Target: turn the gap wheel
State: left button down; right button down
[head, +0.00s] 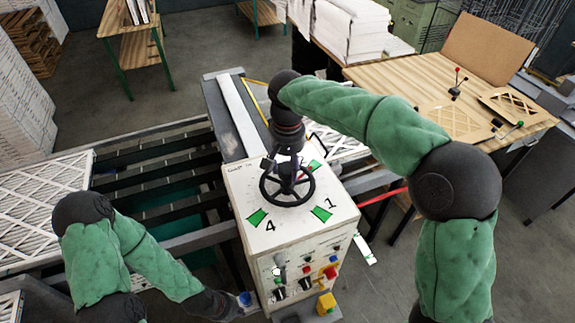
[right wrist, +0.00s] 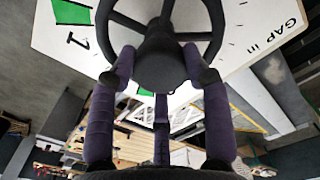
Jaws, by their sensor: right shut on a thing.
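The gap wheel (head: 266,196) is a black spoked handwheel lying flat on the white top of the control box (head: 248,180). Green marks with the numbers 4 and 1 are printed around it. My right gripper (head: 293,168) comes down on the wheel from above. In the right wrist view, the purple fingers of my right gripper (right wrist: 158,68) are closed around the hub of the wheel (right wrist: 160,45), and "GAP in" is printed beside it. My left gripper (head: 240,301) is low, left of the box, small and partly dark; its jaws cannot be made out.
The box front carries several knobs and buttons, including a red button (head: 330,272). A conveyor frame (head: 160,155) runs to the left, with white lattice filters (head: 42,195) on it. A wooden table (head: 425,82) stands at the back right. Open floor lies at the lower right.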

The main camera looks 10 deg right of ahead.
jog(key=shift+s+f, duration=0.15)
jog(key=shift+f, duration=0.1)
jog(key=c, duration=0.6)
grip_release()
jog(key=shift+o, duration=0.2)
jog(key=shift+r, duration=0.1)
jog(key=shift+r, duration=0.1)
notch_tip(320, 180, up, 12)
